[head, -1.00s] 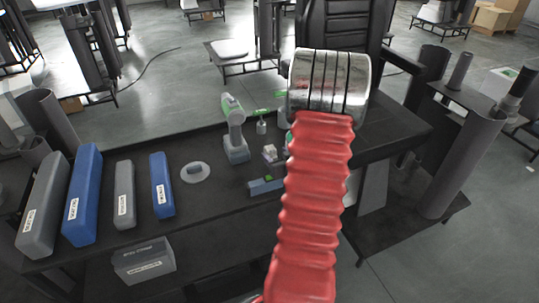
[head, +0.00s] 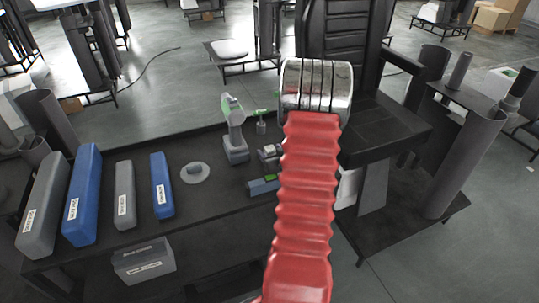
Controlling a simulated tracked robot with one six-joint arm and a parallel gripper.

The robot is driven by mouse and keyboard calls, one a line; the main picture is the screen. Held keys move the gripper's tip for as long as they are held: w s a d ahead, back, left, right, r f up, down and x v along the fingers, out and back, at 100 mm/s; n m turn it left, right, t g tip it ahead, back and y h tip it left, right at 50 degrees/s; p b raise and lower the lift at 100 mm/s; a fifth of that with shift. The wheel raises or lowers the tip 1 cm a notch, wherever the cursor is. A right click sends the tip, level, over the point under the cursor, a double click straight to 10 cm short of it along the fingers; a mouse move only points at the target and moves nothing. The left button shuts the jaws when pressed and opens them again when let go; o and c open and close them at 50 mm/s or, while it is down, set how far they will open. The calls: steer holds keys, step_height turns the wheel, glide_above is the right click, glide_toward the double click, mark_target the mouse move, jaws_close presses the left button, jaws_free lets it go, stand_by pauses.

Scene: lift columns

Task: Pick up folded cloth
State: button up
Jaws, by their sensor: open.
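My red ribbed arm (head: 303,190) and its silver wrist (head: 316,85) rise through the middle of the head view, in front of the right part of the dark table (head: 215,225). My gripper's fingers do not show; the arm may hide them. I cannot make out a folded cloth on the table. The part of the table behind my arm is hidden.
Blue boxes (head: 82,195) and grey boxes (head: 43,205) stand at the table's left. A round grey disc (head: 195,173), a grey-green drill (head: 235,130) and a small blue block (head: 263,186) lie further right.

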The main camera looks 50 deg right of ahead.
steer(key=shift+c, duration=0.2)
steer(key=c, duration=1.1)
